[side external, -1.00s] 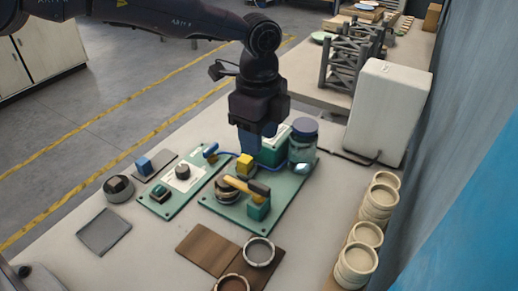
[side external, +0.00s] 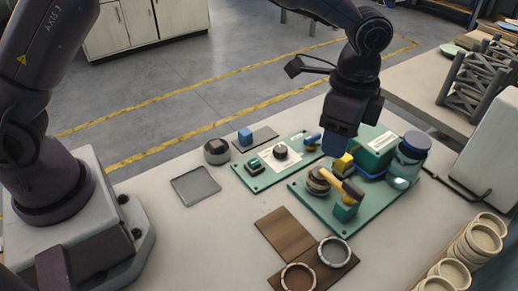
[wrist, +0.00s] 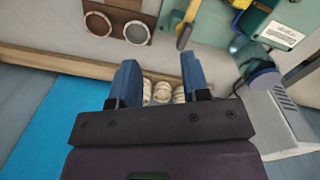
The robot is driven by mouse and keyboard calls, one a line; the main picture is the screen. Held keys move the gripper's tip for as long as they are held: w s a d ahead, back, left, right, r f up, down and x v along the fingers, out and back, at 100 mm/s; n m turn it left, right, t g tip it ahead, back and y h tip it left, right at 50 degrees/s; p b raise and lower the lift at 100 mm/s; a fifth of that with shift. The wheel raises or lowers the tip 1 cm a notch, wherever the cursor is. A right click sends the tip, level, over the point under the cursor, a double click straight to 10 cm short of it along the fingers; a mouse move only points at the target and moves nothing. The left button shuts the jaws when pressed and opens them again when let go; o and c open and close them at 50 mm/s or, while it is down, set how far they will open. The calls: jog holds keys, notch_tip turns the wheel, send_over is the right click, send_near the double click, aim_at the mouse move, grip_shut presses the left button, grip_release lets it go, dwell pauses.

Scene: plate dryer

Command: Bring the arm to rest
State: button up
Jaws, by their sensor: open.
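My gripper (side external: 341,146) hangs from my bent arm above the back part of the larger green board (side external: 312,197) in the side view. Its blue fingers point down, and how far they are above the board is hard to tell. In the wrist view my gripper (wrist: 158,60) has its two blue fingers spread well apart with nothing held between them. The board carries a yellow-handled lever (side external: 340,182), a yellow block (side external: 343,163) and a green box (side external: 376,150).
A blue-lidded jar (side external: 409,158) stands close right of my gripper. A white box (side external: 490,150) and stacked cream dishes (side external: 484,237) line the right side. A smaller green board (side external: 258,181) and a grey tray (side external: 195,185) lie left. Bare table lies at front left.

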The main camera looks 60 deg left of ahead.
jog(key=s+a+r+n+t, duration=0.3)
jog(key=s+a+r+n, duration=0.3)
jog(key=s+a, duration=0.4)
jog(key=s+a+r+n+t, duration=0.3)
jog(key=s+a+r+n, duration=0.4)
jog(key=s+a, duration=0.3)
jog(key=s+r, duration=0.1)
jog(key=s, duration=0.1)
jog(key=shift+s+a, duration=0.25)
jog(key=shift+s, duration=0.05)
jog(key=shift+o, duration=0.2)
